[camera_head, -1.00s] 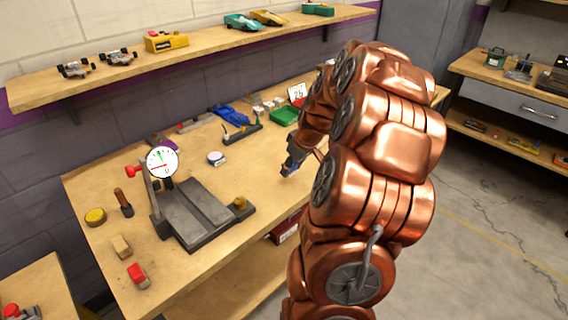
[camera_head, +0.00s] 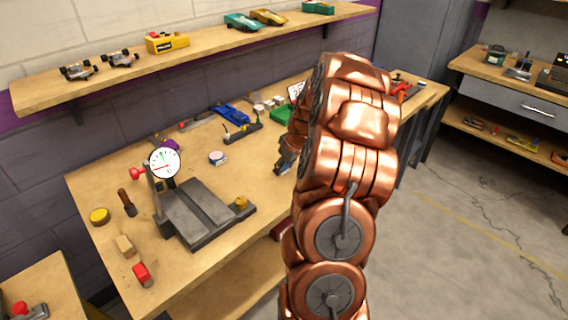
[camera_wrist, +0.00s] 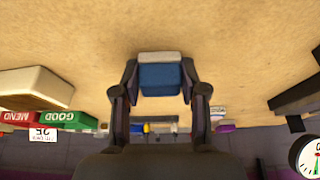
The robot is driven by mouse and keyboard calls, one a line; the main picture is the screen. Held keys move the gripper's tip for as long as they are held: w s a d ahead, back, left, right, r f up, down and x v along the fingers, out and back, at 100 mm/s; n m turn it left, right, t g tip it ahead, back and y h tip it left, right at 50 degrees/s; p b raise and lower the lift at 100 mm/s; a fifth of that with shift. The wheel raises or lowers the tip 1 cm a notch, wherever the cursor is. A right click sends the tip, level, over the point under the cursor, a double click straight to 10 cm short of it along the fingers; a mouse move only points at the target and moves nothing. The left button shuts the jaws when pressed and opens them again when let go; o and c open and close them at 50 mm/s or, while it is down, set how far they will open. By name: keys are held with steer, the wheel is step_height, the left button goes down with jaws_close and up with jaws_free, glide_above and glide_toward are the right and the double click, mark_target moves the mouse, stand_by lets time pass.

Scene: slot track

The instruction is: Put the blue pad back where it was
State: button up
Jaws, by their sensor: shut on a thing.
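The blue pad (camera_wrist: 160,78), a small blue block with a whitish far part, sits between the two fingers of my gripper (camera_wrist: 160,85) in the wrist view. My gripper is shut on it, with bare wood beyond. I cannot tell how far the pad is from the bench top. In the head view my gripper (camera_head: 284,158) is over the bench, right of the dial stand, and my arm partly covers it. I cannot make out the pad there.
The bench's middle is mostly clear.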

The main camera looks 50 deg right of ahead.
steer(key=shift+f, duration=0.2)
steer(key=o, duration=1.1)
steer(key=shift+r, duration=0.1)
